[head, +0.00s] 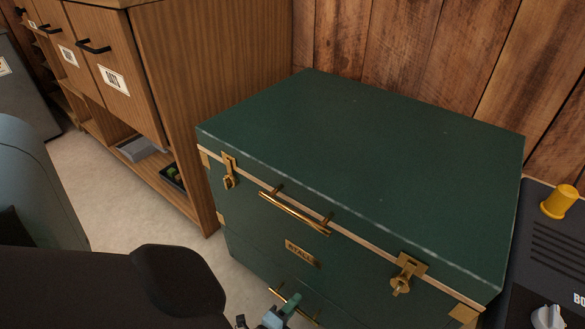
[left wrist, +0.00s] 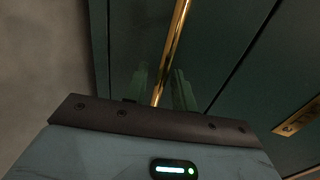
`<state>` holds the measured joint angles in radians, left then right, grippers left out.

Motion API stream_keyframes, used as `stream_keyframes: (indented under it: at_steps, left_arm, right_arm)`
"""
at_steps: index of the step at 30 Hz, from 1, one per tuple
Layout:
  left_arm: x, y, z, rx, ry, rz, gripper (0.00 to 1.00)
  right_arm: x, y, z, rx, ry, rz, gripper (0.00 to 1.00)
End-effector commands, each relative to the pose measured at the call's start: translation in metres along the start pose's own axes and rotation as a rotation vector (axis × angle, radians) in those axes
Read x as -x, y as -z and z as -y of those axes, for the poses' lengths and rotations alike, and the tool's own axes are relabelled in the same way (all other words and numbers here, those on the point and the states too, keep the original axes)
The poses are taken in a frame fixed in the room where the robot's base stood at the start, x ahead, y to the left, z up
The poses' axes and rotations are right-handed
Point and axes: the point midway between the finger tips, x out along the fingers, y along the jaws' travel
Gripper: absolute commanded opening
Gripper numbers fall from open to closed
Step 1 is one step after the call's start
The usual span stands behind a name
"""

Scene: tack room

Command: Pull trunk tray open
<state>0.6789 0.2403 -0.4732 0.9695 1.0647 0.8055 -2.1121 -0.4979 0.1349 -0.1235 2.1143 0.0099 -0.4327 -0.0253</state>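The dark green trunk (head: 370,160) stands with its lid shut. Its lower front section, the tray (head: 245,262), shows below a seam and looks flush with the trunk's front. The tray has a long brass bar handle (head: 300,308), partly hidden by my left gripper (head: 280,312). In the left wrist view the tray handle (left wrist: 180,32) runs down between the two fingers of my left gripper (left wrist: 162,82). The fingers stand apart on either side of the bar, and I see gaps beside it. My right gripper is not in view.
A brass lid handle (head: 295,212), two latches (head: 229,172) and a name plate (head: 301,253) are on the trunk's upper front. A wooden cabinet (head: 215,90) stands close on the left. A dark box with a yellow knob (head: 559,202) is at right. Pale floor (head: 130,205) lies in front of the cabinet.

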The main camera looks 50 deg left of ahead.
Motion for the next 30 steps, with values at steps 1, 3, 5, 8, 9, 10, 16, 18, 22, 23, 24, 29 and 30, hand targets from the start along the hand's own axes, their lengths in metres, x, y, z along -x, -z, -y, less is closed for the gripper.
stream_keyframes:
  at_steps: [1,3,5,8,9,10,16,18,22,23,24,29,30]
  left_arm:
    - [0.000,0.000,0.000,0.000,0.000,0.000,0.27]
    - [0.000,0.000,0.000,0.000,0.000,0.000,0.27]
    - [0.000,0.000,0.000,0.000,0.000,0.000,0.27]
    - [0.000,0.000,0.000,0.000,0.000,0.000,0.13]
    - [0.000,0.000,0.000,0.000,0.000,0.000,0.08]
    - [0.000,0.000,0.000,0.000,0.000,0.000,0.04]
    - [0.000,0.000,0.000,0.000,0.000,0.000,0.00]
    - [0.000,0.000,0.000,0.000,0.000,0.000,0.00]
    - [0.003,0.000,-0.001,0.000,-0.001,0.000,0.00]
    - [0.004,0.000,-0.001,0.001,-0.002,0.000,0.00]
    - [0.008,0.000,-0.002,0.001,-0.003,0.000,0.00]
    - [0.034,0.001,-0.006,0.001,-0.006,0.000,0.00]
    - [0.043,0.000,-0.008,0.000,-0.007,0.001,0.00]
  right_arm:
    - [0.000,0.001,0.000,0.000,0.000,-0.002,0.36]
    - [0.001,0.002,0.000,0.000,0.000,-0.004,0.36]
    - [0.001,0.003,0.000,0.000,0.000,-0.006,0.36]
    - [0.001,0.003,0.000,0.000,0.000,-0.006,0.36]
    - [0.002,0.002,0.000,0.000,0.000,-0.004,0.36]
    - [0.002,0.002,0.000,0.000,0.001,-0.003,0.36]
    - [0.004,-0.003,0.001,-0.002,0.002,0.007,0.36]
    - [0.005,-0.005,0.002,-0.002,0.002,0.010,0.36]
    - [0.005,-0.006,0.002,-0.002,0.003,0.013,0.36]
    - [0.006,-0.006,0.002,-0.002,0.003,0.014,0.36]
    - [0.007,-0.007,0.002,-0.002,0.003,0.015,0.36]
    - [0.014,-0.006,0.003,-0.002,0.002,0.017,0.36]
    - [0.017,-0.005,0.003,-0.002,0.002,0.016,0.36]
